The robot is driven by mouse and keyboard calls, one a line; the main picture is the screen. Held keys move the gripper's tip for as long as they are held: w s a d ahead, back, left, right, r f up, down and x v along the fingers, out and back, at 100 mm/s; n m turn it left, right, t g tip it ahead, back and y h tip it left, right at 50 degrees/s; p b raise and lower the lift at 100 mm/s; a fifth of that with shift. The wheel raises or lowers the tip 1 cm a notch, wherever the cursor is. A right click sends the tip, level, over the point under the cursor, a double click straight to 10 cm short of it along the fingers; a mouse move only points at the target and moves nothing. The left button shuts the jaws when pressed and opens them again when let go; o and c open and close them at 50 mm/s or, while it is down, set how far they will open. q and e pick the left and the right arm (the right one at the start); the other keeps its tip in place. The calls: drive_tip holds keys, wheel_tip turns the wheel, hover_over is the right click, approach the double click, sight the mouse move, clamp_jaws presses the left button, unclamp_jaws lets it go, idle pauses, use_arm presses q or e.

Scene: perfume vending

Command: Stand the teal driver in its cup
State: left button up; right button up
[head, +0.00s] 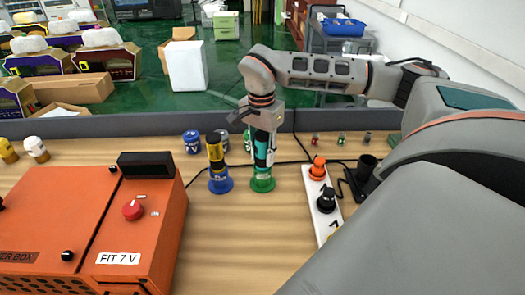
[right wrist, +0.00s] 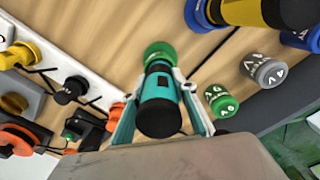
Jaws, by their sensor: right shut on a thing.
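The teal driver (head: 261,152), teal with black parts, is upright in the head view. Its lower end meets the green cup (head: 262,184) on the table; I cannot tell how deep it sits. My right gripper (head: 264,131) is shut around the driver's upper part from above. In the right wrist view the driver (right wrist: 160,92) lies between the two fingers of the right gripper (right wrist: 160,105), its black end towards the camera. The green cup (right wrist: 158,48) shows around its far end. My left gripper is not in view.
A yellow-and-black driver (head: 216,150) stands in a blue cup (head: 220,184) just left. An orange box (head: 150,200) fills the lower left. A white power strip (head: 322,207) with plugs lies right. Small blue and green canisters stand behind, before the grey table-edge panel (head: 110,124).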

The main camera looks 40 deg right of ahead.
drive_tip(key=o, duration=1.3)
wheel_tip(320, 180, up, 12)
drive_tip(key=shift+a+r, duration=0.1)
